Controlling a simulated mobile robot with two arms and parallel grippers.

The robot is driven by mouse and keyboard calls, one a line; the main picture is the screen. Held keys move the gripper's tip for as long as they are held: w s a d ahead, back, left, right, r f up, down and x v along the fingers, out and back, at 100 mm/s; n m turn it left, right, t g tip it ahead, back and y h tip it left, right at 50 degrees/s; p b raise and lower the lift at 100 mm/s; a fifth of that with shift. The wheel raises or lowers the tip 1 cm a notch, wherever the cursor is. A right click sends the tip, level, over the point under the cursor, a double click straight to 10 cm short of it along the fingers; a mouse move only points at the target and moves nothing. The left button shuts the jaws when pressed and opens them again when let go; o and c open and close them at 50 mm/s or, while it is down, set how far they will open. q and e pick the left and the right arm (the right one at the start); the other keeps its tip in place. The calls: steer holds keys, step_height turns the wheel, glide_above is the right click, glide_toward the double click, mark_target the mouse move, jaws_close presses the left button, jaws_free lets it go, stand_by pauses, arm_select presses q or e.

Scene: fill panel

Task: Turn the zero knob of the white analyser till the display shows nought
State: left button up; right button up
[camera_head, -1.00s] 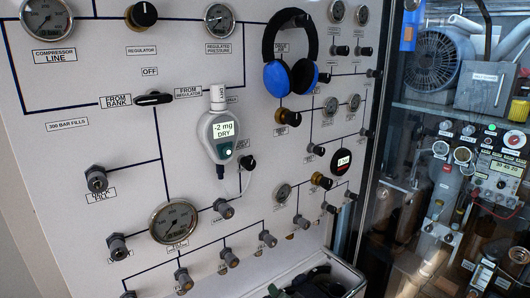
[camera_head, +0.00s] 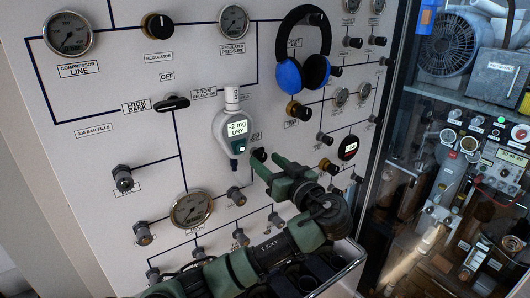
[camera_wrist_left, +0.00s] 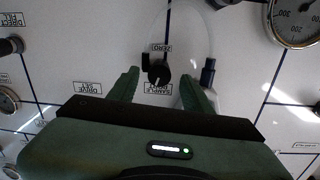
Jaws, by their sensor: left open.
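The white analyser (camera_head: 229,153) hangs on the panel in the head view. Its lit display (camera_head: 237,128) appears to read -2 mg DRY. The black zero knob (camera_head: 259,154) is on the panel just right of the analyser. It also shows in the left wrist view as a dark knob (camera_wrist_left: 159,74), beside a small upside-down label that seems to read ZERO. My left gripper (camera_head: 264,162) is open and close to the knob. In the left wrist view its green fingers (camera_wrist_left: 158,84) stand on either side of the knob, with gaps. My right gripper is out of view.
Blue and black ear defenders (camera_head: 300,70) hang at the upper right of the analyser. Gauges and valves surround it, including a gauge (camera_head: 191,209) below. A thin clear tube curves beside the knob. A glass-fronted cabinet (camera_head: 455,140) stands at the right.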

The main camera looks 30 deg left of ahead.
arm_select(q)
steer(key=shift+x, duration=0.75)
steer(key=shift+w, duration=0.1)
jaws_close()
steer(key=shift+f, duration=0.1)
